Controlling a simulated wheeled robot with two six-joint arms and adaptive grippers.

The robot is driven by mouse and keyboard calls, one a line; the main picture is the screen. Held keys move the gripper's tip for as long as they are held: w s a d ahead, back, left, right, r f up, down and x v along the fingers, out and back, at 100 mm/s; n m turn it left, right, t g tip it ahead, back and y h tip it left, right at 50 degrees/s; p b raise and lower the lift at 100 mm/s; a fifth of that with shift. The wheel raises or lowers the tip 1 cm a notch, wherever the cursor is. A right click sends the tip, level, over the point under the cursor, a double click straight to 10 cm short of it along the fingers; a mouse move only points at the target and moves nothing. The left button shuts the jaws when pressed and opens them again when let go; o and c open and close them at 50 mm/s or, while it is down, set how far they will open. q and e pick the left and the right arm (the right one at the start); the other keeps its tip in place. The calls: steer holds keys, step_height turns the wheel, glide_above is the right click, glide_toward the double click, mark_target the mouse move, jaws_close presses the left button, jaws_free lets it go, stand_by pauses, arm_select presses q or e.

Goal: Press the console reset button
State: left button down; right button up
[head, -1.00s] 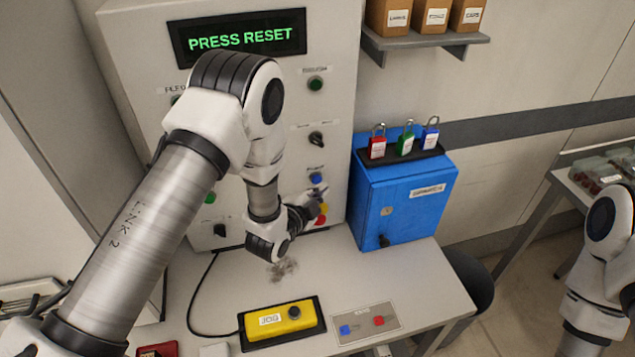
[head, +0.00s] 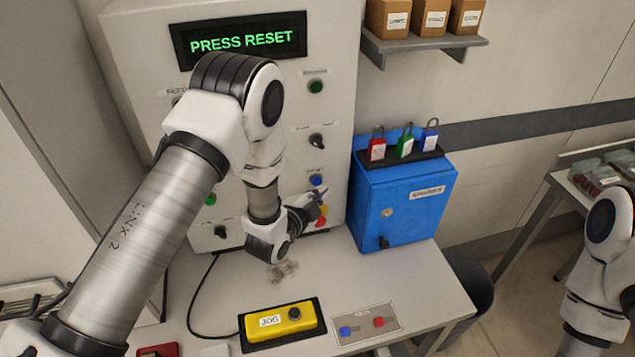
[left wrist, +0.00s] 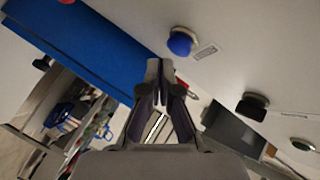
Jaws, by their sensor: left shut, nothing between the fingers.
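The grey console (head: 340,60) stands at the back, and its display (head: 240,38) reads "PRESS RESET" in green. A blue button (head: 316,180) sits low on its right side; its label is too small to read. In the left wrist view the blue button (left wrist: 181,42) is just beyond and right of the fingertips, with a pale label beside it. My left gripper (head: 319,198) is shut and empty, just below the blue button in the head view. The wrist view shows its fingers together (left wrist: 160,68); contact with the button is not visible. My right gripper is out of view.
A black knob (head: 316,140) and green button (head: 316,86) are above. A blue box (head: 405,205) with padlocks stands right. A yellow JOG box (head: 280,321) lies on the desk.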

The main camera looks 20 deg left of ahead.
arm_select(q)
steer(key=shift+w+a, duration=0.1)
stand_by(0.3)
steer(key=shift+w+a, duration=0.15)
steer(key=shift+w, duration=0.1)
steer(key=shift+w+a+b, duration=0.25)
steer(key=shift+w+b, duration=0.1)
stand_by(0.8)
steer(key=shift+s+d, duration=0.5)
steer(key=shift+s, duration=0.2)
steer(key=s+d, duration=0.1)
steer(key=s, duration=0.1)
steer(key=s+d, duration=0.1)
steer(key=s, duration=0.1)
steer(key=shift+s+d, duration=0.1)
steer(key=shift+d, duration=0.25)
stand_by(0.7)
